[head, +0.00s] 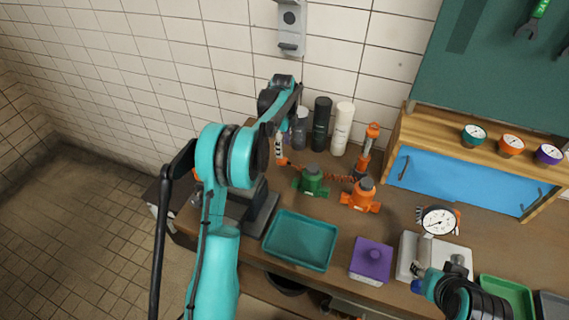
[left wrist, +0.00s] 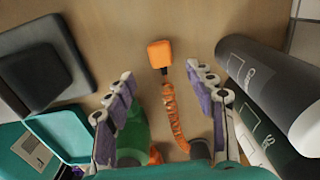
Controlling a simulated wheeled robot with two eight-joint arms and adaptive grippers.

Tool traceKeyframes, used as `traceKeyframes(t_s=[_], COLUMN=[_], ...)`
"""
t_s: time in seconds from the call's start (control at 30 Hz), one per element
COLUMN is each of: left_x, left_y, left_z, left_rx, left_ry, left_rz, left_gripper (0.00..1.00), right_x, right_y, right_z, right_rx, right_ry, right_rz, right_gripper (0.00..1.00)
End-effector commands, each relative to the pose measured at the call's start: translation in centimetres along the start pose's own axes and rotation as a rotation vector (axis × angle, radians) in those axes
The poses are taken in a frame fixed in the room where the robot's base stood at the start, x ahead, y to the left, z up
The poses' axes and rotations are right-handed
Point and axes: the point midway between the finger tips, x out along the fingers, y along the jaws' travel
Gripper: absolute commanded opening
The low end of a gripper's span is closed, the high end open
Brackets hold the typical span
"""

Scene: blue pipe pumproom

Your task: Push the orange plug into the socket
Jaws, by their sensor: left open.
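The orange plug (left wrist: 159,54) lies on the wooden bench in the left wrist view, just beyond my left fingertips. An orange coiled cord (left wrist: 173,115) runs from it back between the fingers. In the head view the plug (head: 283,161) shows small below my left gripper (head: 280,146). The left gripper (left wrist: 160,76) is open, with one finger on each side of the cord, and holds nothing. A grey wall fitting (head: 290,27) has a dark round hole; I cannot tell whether it is the socket. My right gripper (head: 438,278) is at the lower right, its fingers unclear.
Black and white bottles (head: 332,125) stand behind the plug. A green valve-like part (head: 312,181) and an orange one (head: 361,195) stand to its right. A teal tray (head: 300,240), a purple box (head: 371,260) and a gauge (head: 438,221) are nearer the front.

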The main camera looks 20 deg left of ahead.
Motion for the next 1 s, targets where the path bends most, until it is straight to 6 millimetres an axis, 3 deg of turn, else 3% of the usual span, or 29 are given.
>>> traceKeyframes(t_s=[0.13, 0.37, 0.73, 1.0], left_x=[0.3, 2.6, 3.1, 7.0], left_y=[0.0, 0.0, -0.1, -0.2], left_z=[0.0, 0.0, 0.1, 0.4], left_rx=[-0.001, -0.001, -0.002, -0.002], left_ry=[0.0, 0.0, 0.0, 0.0], left_rz=[0.0, -0.001, -0.001, -0.001], left_gripper=[0.55, 0.55, 0.55, 0.55], right_x=[0.1, 0.6, 0.7, 1.9], right_y=[0.0, 0.0, 0.0, 0.0], right_z=[0.1, 0.4, 0.5, 1.4], right_rx=[0.0, 0.0, 0.0, 0.0], right_ry=[0.0, 0.0, 0.0, 0.0], right_rz=[0.0, 0.0, 0.0, 0.0], right_gripper=[0.4, 0.4, 0.4, 0.4])
